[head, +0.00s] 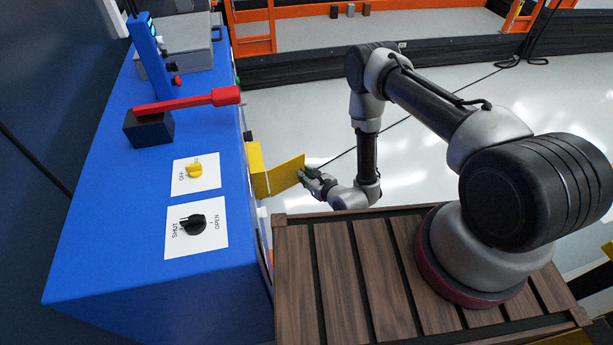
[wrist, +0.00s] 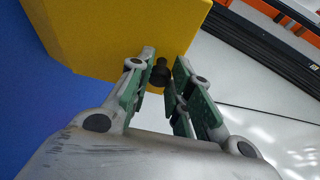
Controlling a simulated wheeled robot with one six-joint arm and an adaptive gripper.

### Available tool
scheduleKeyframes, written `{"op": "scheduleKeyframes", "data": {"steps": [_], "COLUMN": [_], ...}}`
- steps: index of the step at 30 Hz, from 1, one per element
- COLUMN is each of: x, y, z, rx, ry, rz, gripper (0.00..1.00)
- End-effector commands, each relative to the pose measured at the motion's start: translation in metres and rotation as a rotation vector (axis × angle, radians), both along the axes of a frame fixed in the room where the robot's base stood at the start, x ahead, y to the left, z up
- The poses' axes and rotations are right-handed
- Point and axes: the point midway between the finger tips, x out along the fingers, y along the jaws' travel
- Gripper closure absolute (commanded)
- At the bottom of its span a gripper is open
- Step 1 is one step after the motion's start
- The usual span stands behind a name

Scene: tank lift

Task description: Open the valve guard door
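The yellow valve guard door (head: 285,175) stands out from a yellow box (head: 256,170) on the right side of the blue cabinet, angled away from it. My gripper (head: 308,177) is at the door's outer edge. In the wrist view, the yellow door (wrist: 120,30) fills the top, and a black knob (wrist: 160,72) sits between the green-padded fingers of my gripper (wrist: 163,72). Whatever is behind the door is hidden.
The blue cabinet top (head: 100,200) carries a red lever (head: 190,102), a yellow OFF knob (head: 194,170) and a black SHUT/OPEN knob (head: 193,224). A slatted wooden deck (head: 345,270) lies below my arm. Pale floor (head: 300,130) beyond is mostly clear, with a cable across it.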

Motion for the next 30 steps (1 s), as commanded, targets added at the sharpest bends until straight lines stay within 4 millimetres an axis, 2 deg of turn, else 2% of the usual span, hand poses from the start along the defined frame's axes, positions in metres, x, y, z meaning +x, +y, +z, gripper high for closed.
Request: {"op": "scheduleKeyframes", "data": {"steps": [1, 3, 15, 20, 30], "x": [0.002, 0.002, -0.004, -0.025, -0.082], "y": [-0.001, -0.001, -0.004, -0.016, -0.048], "z": [0.002, 0.001, 0.002, 0.012, 0.038], "rx": [0.001, 0.000, 0.000, -0.001, 0.000], "ry": [-0.005, -0.004, 0.001, 0.002, 0.001], "rz": [-0.005, -0.005, -0.002, -0.004, -0.006], "gripper": [0.71, 0.58, 0.57, 0.57, 0.57]}}
